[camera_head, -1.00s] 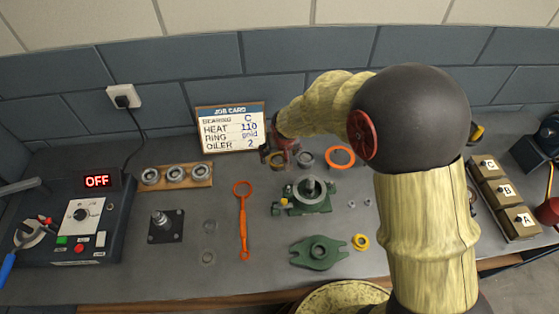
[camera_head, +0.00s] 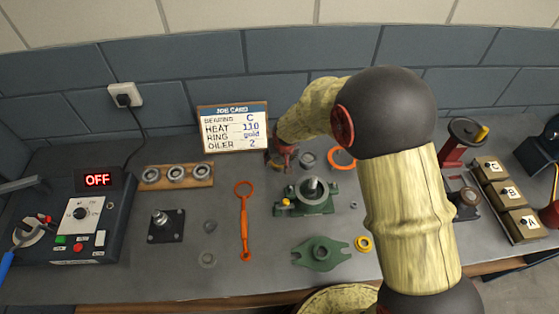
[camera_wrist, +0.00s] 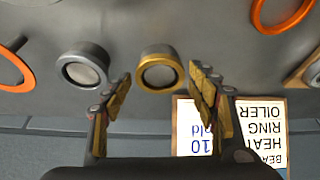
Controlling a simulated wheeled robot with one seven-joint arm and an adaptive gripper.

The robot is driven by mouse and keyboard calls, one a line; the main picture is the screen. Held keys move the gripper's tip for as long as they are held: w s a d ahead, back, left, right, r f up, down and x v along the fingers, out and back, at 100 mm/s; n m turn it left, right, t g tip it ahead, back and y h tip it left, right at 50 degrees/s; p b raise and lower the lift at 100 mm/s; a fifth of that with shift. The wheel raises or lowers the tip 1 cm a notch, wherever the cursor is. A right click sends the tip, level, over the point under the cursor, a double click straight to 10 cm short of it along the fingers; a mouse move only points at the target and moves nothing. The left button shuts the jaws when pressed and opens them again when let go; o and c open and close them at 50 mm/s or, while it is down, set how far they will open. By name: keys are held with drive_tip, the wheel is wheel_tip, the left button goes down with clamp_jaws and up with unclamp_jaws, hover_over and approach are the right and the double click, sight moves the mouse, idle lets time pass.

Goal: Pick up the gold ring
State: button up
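The gold ring (camera_wrist: 158,57) lies on the grey bench in the wrist view, ahead of my gripper (camera_wrist: 160,94) and lined up with the gap between its fingers. My gripper is open and empty, one finger on each side of the gap. In the head view, the gripper (camera_head: 283,158) is low over the bench at the job card's right lower corner. The gold ring (camera_head: 275,163) is partly hidden there. I cannot tell whether a finger touches it.
A grey ring (camera_wrist: 83,57) lies close beside the gold ring, with an orange ring (camera_head: 342,158) beyond it. The job card (camera_head: 232,130) stands close by, reading "RING gold". An orange spanner (camera_head: 243,220) and a green housing (camera_head: 305,205) lie nearer the front.

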drive_tip(key=c, duration=0.9)
drive_tip(key=shift+r, duration=0.15)
